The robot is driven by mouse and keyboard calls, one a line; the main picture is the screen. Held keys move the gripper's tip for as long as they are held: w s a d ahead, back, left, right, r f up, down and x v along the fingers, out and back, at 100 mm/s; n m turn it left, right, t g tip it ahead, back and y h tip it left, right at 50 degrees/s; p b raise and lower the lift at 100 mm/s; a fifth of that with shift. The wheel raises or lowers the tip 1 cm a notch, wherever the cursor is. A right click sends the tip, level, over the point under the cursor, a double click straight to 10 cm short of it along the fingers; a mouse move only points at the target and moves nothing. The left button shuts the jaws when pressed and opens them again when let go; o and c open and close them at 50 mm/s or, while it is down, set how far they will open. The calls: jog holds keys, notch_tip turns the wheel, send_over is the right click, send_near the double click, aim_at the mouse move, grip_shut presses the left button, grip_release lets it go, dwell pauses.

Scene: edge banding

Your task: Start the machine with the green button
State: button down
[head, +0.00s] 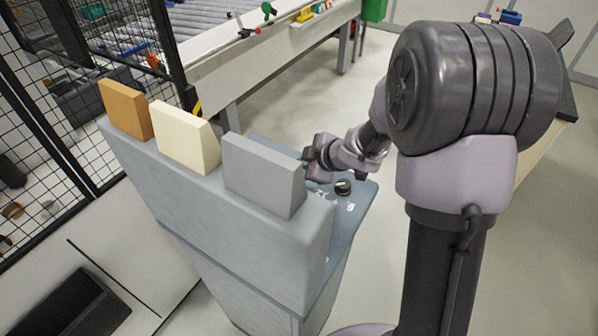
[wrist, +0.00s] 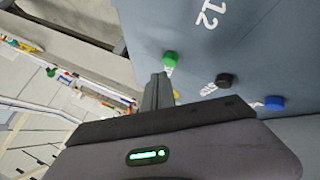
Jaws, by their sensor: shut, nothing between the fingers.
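The green button (wrist: 170,58) sits on the blue-grey control panel (wrist: 215,45) in the wrist view. My gripper (wrist: 160,76) is shut and empty, with its fingertips just beside and below the green button in the picture. I cannot tell whether they touch it. In the head view my gripper (head: 310,160) is over the sloping panel (head: 362,200) on the machine's right side. The green button cannot be made out there.
A black button (wrist: 224,80) and a blue button (wrist: 274,103) are on the same panel. A dark knob (head: 343,187) shows in the head view. Brown (head: 126,109), cream (head: 184,137) and grey blocks (head: 262,175) stand on the cabinet. A roller conveyor (head: 215,20) is behind.

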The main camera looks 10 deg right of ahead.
jog(key=shift+f, duration=0.1)
dwell(0.5)
jog(key=shift+f, duration=0.3)
